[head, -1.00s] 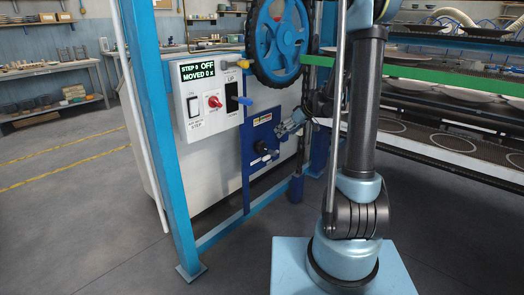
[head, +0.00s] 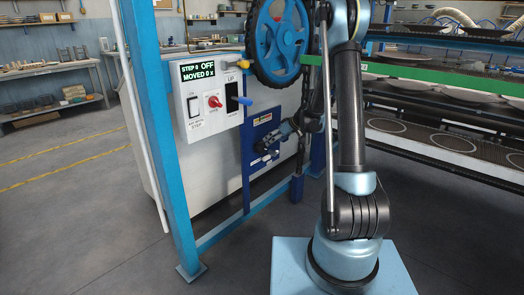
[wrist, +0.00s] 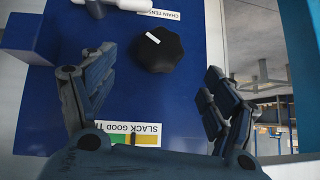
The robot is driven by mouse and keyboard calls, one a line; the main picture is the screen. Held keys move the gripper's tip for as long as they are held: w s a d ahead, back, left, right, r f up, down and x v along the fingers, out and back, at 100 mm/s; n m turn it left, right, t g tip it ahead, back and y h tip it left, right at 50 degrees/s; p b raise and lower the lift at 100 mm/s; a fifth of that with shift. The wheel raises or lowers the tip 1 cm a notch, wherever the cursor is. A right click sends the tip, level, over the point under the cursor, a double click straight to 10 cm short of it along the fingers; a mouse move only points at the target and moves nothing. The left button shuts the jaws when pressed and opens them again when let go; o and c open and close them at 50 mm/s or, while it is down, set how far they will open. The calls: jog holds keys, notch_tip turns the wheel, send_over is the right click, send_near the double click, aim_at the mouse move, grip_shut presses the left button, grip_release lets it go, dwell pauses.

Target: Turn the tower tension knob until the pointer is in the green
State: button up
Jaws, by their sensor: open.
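The tension knob (wrist: 158,50) is a black, lobed knob with a white line, on a blue panel (wrist: 178,100) in the wrist view. My gripper (wrist: 160,64) is open, with one finger on each side of the knob in the picture. I see no clear contact. The gauge strip (wrist: 132,138) shows SLACK and GOOD lettering with green and yellow bands. My gripper covers part of it, and I cannot make out a pointer. In the head view my gripper (head: 266,146) is at the blue panel and mostly hides the knob.
A white control box (head: 208,100) with a display, switches and a red knob stands left of the blue panel. A blue handwheel (head: 279,38) is above. A blue upright post (head: 158,130) stands at the left. A blue block (wrist: 30,48) juts out beside the panel.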

aim_at(264, 146)
jog(key=x, duration=1)
jog(key=shift+w+a+f, duration=0.1)
jog(key=shift+a+f, duration=0.05)
jog(key=c, duration=1.1)
